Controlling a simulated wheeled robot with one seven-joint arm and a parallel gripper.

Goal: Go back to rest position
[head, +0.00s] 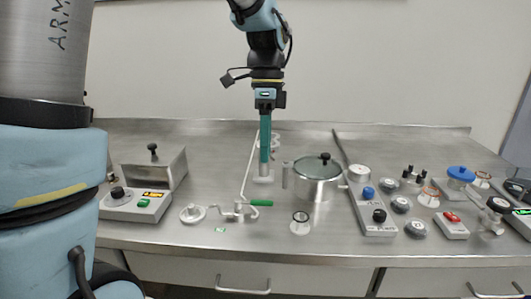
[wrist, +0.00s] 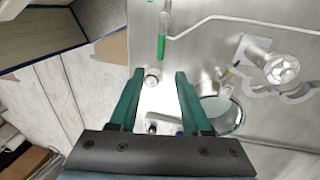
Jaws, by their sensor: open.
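My gripper (head: 265,165) hangs pointing down over the middle of the steel bench, with its green fingers seen edge-on in the head view. In the wrist view my gripper (wrist: 160,72) has its two fingers apart, and nothing is held between them. A green-handled valve piece (head: 260,202) on a bent metal pipe lies just below and in front of the gripper; its green part also shows in the wrist view (wrist: 162,46). The fingertips appear above the bench. How high they are is hard to tell.
A lidded metal pot (head: 317,182) stands just right of the gripper. A control box (head: 135,204) with an open-looking metal housing is at the left. Several knobs and switch boxes (head: 452,225) crowd the right. The wall behind is bare.

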